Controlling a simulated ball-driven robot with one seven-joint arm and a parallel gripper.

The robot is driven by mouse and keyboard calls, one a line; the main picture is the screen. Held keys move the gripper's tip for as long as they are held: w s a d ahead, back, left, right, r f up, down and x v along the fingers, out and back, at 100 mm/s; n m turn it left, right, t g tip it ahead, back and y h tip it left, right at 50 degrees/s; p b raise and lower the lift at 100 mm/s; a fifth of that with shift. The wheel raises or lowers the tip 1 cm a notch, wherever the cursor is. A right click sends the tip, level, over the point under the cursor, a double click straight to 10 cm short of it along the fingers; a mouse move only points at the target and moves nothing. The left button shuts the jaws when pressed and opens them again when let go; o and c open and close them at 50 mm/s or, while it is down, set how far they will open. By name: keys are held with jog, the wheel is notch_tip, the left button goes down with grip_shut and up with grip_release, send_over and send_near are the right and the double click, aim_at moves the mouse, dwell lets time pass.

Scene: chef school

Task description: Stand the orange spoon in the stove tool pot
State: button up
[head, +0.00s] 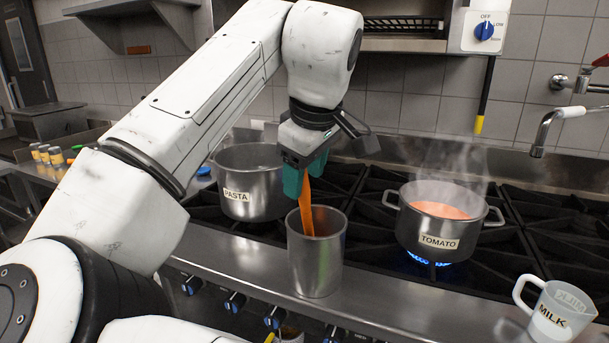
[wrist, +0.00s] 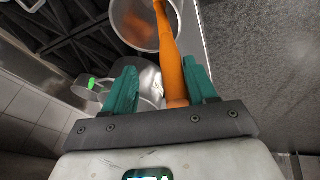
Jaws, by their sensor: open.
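The orange spoon (head: 307,205) stands nearly upright, slightly tilted, with its lower end inside the steel tool pot (head: 317,268) on the stove's front ledge. In the wrist view the spoon (wrist: 173,60) runs from between my fingers into the mouth of the pot (wrist: 130,38). My gripper (head: 304,180) points down just above the pot with its teal fingers open around the spoon's upper part. In the wrist view the spoon lies nearer the right finger; whether it touches is unclear. The pot's wall hides the spoon's lower end in the head view.
A steam-topped TOMATO pot (head: 440,243) sits over a lit blue flame at right. A PASTA pot (head: 238,205) stands close behind left. A MILK jug (head: 555,312) is at front right. The ledge between tool pot and jug is clear.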

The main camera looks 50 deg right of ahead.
jog(key=v, duration=1)
